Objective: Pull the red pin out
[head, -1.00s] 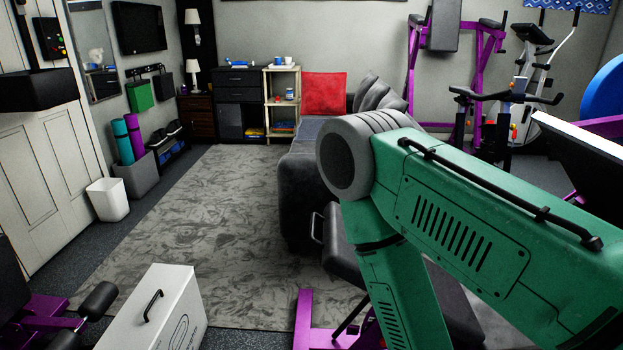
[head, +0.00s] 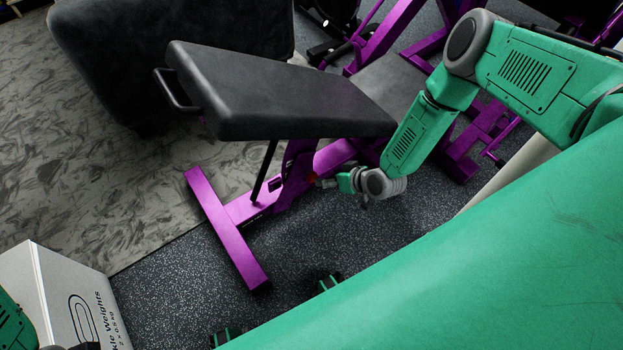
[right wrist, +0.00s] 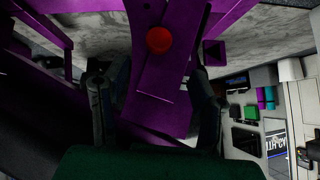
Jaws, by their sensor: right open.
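The red pin (right wrist: 159,40) shows a round red knob on the purple frame in the right wrist view. In the head view only a small bit of the pin (head: 311,178) shows on the frame under the black bench (head: 280,95). My right gripper (head: 325,183) is by the purple post, close to the pin. In the right wrist view the gripper's two fingers (right wrist: 158,80) stand apart, open and empty, with the knob ahead between them. I cannot tell whether they touch the frame. My left gripper is not clearly in view.
The bench's purple foot bar (head: 228,230) lies across the floor. A white ankle weights box (head: 60,300) stands at the lower left. A dark sofa (head: 170,50) is behind the bench. Speckled floor (head: 190,285) is clear between box and foot bar.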

